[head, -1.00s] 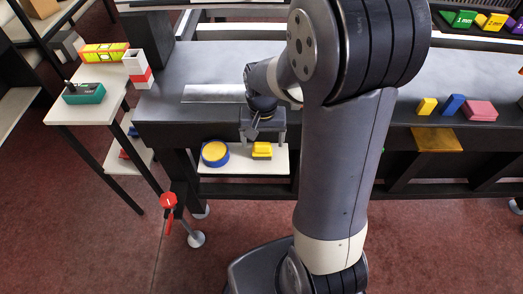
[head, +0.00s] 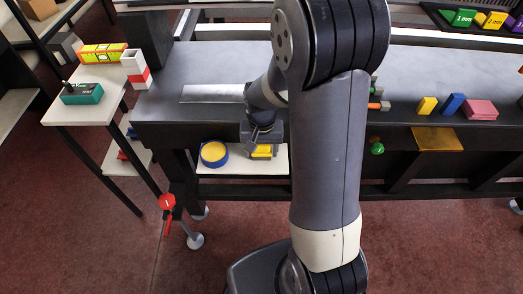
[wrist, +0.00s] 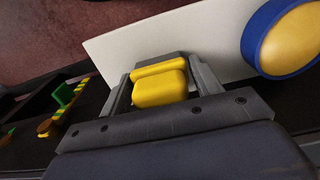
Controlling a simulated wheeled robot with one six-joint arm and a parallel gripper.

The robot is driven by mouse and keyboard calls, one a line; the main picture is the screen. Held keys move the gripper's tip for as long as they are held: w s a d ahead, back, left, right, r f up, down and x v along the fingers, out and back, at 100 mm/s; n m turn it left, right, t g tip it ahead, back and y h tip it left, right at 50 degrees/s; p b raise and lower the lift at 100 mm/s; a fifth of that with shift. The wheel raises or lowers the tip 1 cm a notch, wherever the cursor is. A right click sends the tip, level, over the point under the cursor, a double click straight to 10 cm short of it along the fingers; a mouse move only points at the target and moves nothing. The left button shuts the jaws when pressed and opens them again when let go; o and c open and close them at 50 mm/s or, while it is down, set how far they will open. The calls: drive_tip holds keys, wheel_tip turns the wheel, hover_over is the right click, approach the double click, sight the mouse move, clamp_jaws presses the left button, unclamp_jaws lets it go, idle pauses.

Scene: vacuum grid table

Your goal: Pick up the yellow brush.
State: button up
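The yellow brush (head: 262,152) lies on a white shelf board (head: 226,167) below the dark table top. It also shows in the wrist view (wrist: 160,88), with a grey part along its far side. My gripper (head: 261,145) points down over the brush and covers part of it in the head view. In the wrist view, my gripper's two fingers (wrist: 160,80) stand at either side of the brush, with small gaps visible. The gripper looks open around it; contact with the brush is not clear.
The table's front edge (head: 215,137) is right above the shelf. A red-handled valve (head: 168,202) is at the lower left.

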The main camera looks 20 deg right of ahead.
drive_tip(key=c, duration=0.6)
drive_tip(key=shift+r, duration=0.1)
wheel_tip(320, 180, up, 10)
drive_tip(key=shift+f+p, duration=0.1)
drive_tip(key=shift+p, duration=0.7)
